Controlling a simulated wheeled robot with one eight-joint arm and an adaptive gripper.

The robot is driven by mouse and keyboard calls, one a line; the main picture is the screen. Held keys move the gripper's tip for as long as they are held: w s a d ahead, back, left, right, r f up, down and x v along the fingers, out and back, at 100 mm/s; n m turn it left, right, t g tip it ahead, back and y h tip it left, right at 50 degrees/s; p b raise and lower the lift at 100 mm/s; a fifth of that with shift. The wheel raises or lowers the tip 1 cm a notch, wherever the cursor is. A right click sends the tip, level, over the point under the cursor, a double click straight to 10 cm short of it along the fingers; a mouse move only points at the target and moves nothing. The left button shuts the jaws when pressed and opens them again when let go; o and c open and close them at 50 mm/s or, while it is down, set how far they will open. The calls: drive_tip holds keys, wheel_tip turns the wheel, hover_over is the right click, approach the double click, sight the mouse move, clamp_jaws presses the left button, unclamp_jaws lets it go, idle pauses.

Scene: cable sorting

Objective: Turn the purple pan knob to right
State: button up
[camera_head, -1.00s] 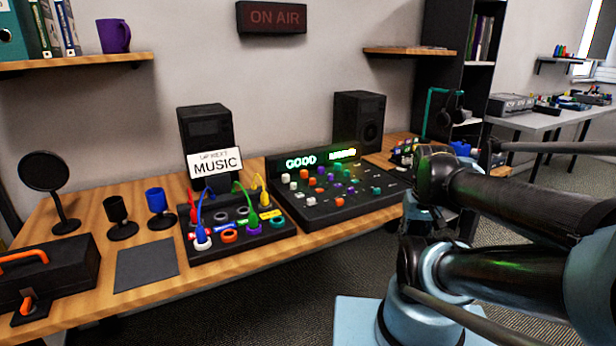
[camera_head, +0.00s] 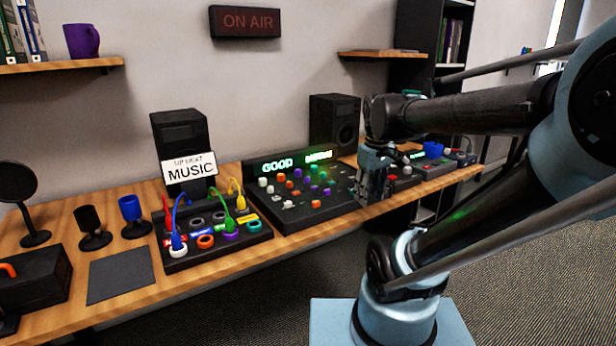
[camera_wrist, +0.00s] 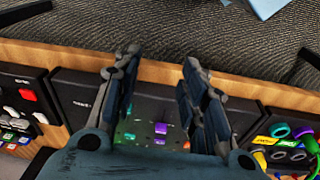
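The mixer console (camera_head: 325,212) is a black box with a lit "GOOD" display and rows of white, orange, purple and green knobs. Several purple knobs show on it, one of them (camera_head: 311,190) in the head view. In the wrist view a purple knob (camera_wrist: 160,128) shows between my fingers, with green-lit parts beside it. Which knob is the pan knob I cannot tell. My gripper (camera_wrist: 158,95) is open and empty; its two fingers stand apart above the console. In the head view my gripper (camera_head: 372,195) is at the console's right end, and its fingers are hard to make out.
A patch panel (camera_head: 215,245) with coloured cables stands left of the console, a "MUSIC" sign (camera_head: 190,167) behind it. A black speaker (camera_head: 335,122) stands behind the console. Another device with red and white buttons (camera_head: 425,172) is to the right. The table's front edge (camera_head: 250,262) is clear.

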drive_tip(key=w+a+r+n, duration=0.7)
drive_tip(key=w+r, duration=0.1)
drive_tip(key=w, duration=0.4)
wheel_tip(320, 180, up, 4)
drive_tip(key=n+g, duration=0.2)
drive_tip(key=n, duration=0.5)
hover_over(307, 180)
drive_tip(key=w, duration=0.1)
wheel_tip(307, 180, down, 17)
drive_tip(key=shift+w+f, duration=0.1)
drive_tip(key=shift+w, duration=0.05)
drive_tip(key=shift+n, duration=0.3)
clamp_jaws()
